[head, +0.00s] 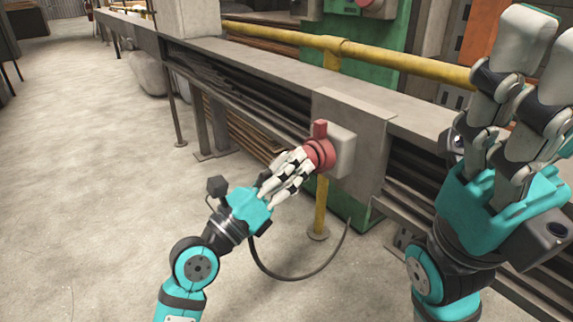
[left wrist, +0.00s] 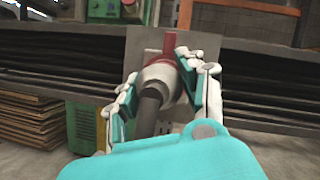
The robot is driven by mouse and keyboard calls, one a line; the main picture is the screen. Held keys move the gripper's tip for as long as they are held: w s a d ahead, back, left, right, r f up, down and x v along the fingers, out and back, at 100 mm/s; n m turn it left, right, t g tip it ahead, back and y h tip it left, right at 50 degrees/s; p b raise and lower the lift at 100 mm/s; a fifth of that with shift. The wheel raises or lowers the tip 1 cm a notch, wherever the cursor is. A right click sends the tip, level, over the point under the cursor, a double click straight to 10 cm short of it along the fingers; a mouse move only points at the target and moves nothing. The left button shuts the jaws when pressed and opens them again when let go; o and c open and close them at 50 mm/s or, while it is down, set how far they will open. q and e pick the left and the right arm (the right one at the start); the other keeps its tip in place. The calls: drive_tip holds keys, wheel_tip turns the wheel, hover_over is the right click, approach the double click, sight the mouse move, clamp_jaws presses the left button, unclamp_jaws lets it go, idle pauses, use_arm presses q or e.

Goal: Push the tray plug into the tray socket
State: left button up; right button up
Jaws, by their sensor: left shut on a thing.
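The tray socket (head: 342,150) is a grey box with a red round front and a raised red lid, fixed to a plate on the side of the rail. It also shows in the left wrist view, where its red lid (left wrist: 170,43) stands upright. My left gripper (head: 299,163) is shut on the tray plug, its fingers pointing at the socket front. The plug's pale body (left wrist: 160,74) and thick black cable show between the fingers in the left wrist view. The plug sits at or against the red front; its depth is hidden. My right gripper (head: 548,50) is raised, open and empty.
A long grey cable tray (head: 260,75) runs behind the socket. A yellow pipe (head: 385,58) runs above it, and a yellow post stands below the socket. The black cable (head: 290,277) hangs in a loop. Open concrete floor (head: 85,170) lies to the left.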

use_arm(q)
drive_tip(key=shift+w+d, duration=0.1)
drive_tip(key=shift+d, duration=0.05)
drive_tip(key=o, duration=0.9)
drive_tip(key=shift+c, duration=0.2)
drive_tip(key=o, duration=0.3)
drive_tip(key=v, duration=1.2)
drive_tip(key=shift+d, duration=0.1)
